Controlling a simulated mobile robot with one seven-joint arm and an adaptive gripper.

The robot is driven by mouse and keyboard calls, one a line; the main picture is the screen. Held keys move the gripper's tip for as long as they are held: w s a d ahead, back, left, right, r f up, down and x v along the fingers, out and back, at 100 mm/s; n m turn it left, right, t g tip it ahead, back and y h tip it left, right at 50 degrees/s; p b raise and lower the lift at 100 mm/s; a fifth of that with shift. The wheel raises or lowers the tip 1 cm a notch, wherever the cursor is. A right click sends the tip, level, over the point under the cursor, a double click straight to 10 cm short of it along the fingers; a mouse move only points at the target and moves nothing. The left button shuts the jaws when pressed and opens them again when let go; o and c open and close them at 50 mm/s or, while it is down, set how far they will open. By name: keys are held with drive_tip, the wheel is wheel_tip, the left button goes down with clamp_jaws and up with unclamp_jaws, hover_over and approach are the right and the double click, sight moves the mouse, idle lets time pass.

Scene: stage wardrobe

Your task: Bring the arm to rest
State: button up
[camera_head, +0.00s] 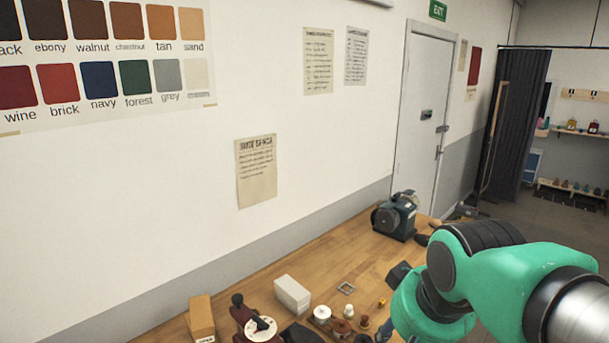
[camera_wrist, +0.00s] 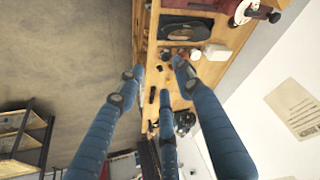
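My gripper (camera_wrist: 159,76) shows in the wrist view as blue jointed fingers, spread apart with nothing between them. Behind the fingertips lies the wooden workbench (camera_wrist: 144,45), some way off, and the grey floor. In the head view, my green and black arm fills the lower right, in front of the bench's right side.
The bench (camera_head: 335,262) carries a dark green machine (camera_head: 396,217), a white box (camera_head: 292,294), a tan box (camera_head: 201,318), a dark red device (camera_head: 246,317) and small jars. A door (camera_head: 424,110) stands behind. Open floor (camera_wrist: 70,50) lies beside the bench; a shelf rack (camera_wrist: 27,135) stands there.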

drive_tip(key=s+d+f, duration=0.3)
drive_tip(key=s+d, duration=0.1)
drive_tip(key=s, duration=0.4)
drive_tip(key=shift+s+d+m+t+h+b, duration=0.25)
drive_tip(key=shift+m+t+h+b, duration=0.05)
drive_tip(key=shift+m, duration=0.1)
